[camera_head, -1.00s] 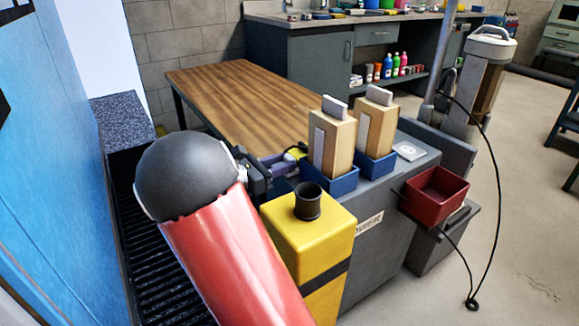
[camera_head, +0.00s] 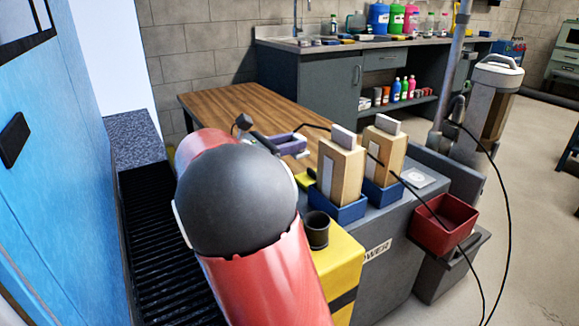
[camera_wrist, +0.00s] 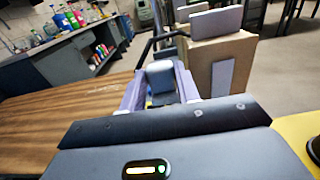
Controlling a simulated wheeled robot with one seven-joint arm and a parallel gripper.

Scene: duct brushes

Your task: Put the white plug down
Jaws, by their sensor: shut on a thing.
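My gripper (camera_wrist: 160,98) has purple fingers, shut on a pale grey-white plug (camera_wrist: 161,76) between them in the wrist view. A dark cable leads away from the plug's far end. In the head view my gripper (camera_head: 290,146) is seen beyond my black arm joint, above the near end of the wooden table, left of the wooden blocks. The plug is too small or hidden to make out there. The black cable (camera_head: 387,168) runs from the gripper across the blocks and down to the right.
Two wooden blocks (camera_head: 340,172) stand in blue trays (camera_head: 347,208) on the grey cabinet (camera_head: 385,270). A yellow box (camera_head: 340,258) with a black cup (camera_head: 316,230) is in front. A red bin (camera_head: 443,226) is at right. The wooden table top (camera_head: 235,103) looks largely clear.

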